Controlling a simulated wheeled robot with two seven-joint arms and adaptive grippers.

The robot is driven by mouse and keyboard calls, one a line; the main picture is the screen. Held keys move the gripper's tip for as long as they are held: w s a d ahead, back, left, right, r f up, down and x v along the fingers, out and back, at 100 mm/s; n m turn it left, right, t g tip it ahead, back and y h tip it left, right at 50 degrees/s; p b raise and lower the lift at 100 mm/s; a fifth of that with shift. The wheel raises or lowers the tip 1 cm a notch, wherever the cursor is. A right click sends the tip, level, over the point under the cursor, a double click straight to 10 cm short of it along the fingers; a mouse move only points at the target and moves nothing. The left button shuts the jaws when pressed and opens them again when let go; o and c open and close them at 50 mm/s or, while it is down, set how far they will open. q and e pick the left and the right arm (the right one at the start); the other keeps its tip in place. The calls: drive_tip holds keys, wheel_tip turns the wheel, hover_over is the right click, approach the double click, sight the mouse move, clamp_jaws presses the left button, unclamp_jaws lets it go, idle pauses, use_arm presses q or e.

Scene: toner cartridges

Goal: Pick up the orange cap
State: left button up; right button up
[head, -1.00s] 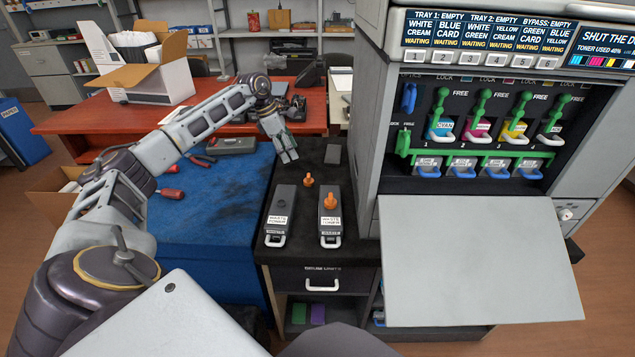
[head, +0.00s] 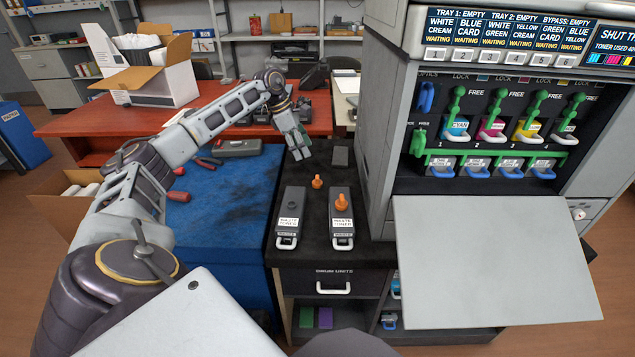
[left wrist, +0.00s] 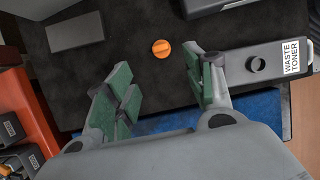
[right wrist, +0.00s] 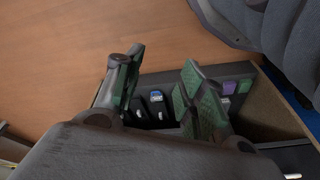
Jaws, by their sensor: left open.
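A small loose orange cap (head: 317,182) stands on the dark counter, between and behind two grey waste toner units. The left unit (head: 291,213) shows a bare dark neck. The right unit (head: 342,222) bears a second orange cap (head: 341,201). My left gripper (head: 303,153) hangs over the counter, behind and slightly left of the loose cap. In the left wrist view my left gripper (left wrist: 162,78) is open and empty, and the loose cap (left wrist: 161,48) lies just beyond the gap between its fingers. My right gripper (right wrist: 162,65) is open and empty in the right wrist view.
The printer (head: 372,130) with its lowered grey panel (head: 490,255) stands right of the counter. A dark block (head: 340,157) lies behind the loose cap. A blue mat (head: 225,205) with tools is at the left. Below my right gripper is a compartment (right wrist: 240,70) holding small items.

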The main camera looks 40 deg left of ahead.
use_arm(q)
drive_tip(key=b, duration=0.2)
hover_over(317, 177)
drive_tip(key=s+a, duration=0.1)
drive_tip(key=a, duration=0.1)
wheel_tip(317, 177, down, 7)
drive_tip(key=shift+s+d+f, duration=0.1)
drive_tip(key=shift+s+d, duration=0.05)
drive_tip(key=shift+d+f, duration=0.1)
drive_tip(key=shift+f, duration=0.2)
use_arm(e)
drive_tip(key=shift+a+r+t, duration=0.15)
drive_tip(key=shift+r, duration=0.5)
drive_tip(key=shift+a+r+t, duration=0.1)
drive_tip(key=shift+r+t, duration=0.05)
drive_tip(key=shift+r, duration=0.45)
use_arm(q)
drive_tip(key=shift+w+d+f, duration=0.15)
drive_tip(key=shift+w+f, duration=0.05)
drive_tip(key=shift+f, duration=0.25)
drive_tip(key=b+x, duration=0.1)
drive_tip(key=x, duration=0.2)
drive_tip(key=shift+f, duration=0.2)
drive_tip(key=shift+w+d+f, duration=0.1)
drive_tip(key=shift+f, duration=0.25)
use_arm(e)
wheel_tip(317, 177, up, 3)
drive_tip(key=shift+a+f+t, duration=0.1)
drive_tip(key=shift+f+t, duration=0.1)
drive_tip(key=shift+t, duration=0.1)
